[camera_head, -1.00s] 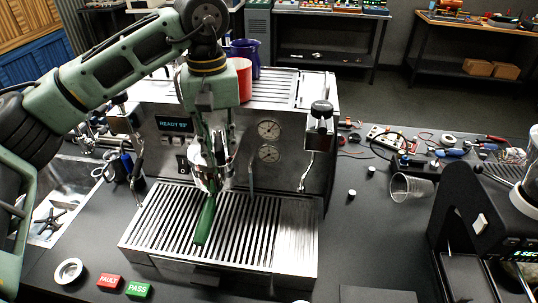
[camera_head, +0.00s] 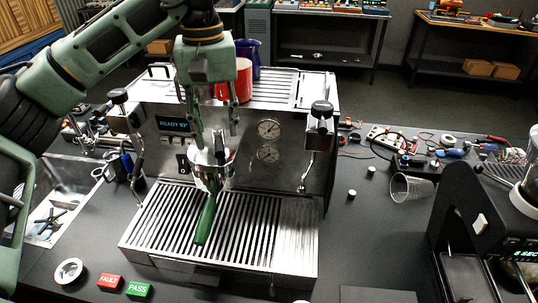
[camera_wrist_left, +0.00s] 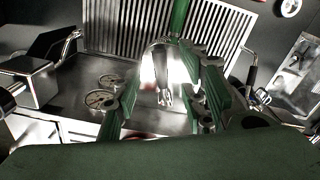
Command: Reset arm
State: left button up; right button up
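My left gripper (camera_head: 212,142) is in front of the espresso machine (camera_head: 262,116), pointing down. Its fingers are spread apart, with nothing between the tips. Just below it, a silver portafilter (camera_head: 213,172) with a green handle (camera_head: 206,220) sits at the machine's front, its handle pointing forward over the drip tray (camera_head: 285,245). In the left wrist view the two green finger parts (camera_wrist_left: 165,100) stand apart, with the shiny portafilter (camera_wrist_left: 152,65) beyond and between them. My right gripper does not show.
A red cup (camera_head: 241,78) and a blue pitcher (camera_head: 247,48) stand on top of the machine, close behind the gripper. FAULT (camera_head: 109,282) and PASS (camera_head: 139,290) blocks lie in front. A clear cup (camera_head: 408,188) lies to the right. A black grinder (camera_head: 470,200) stands far right.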

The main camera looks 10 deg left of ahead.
pick_arm(q)
jog(key=shift+r, duration=1.1)
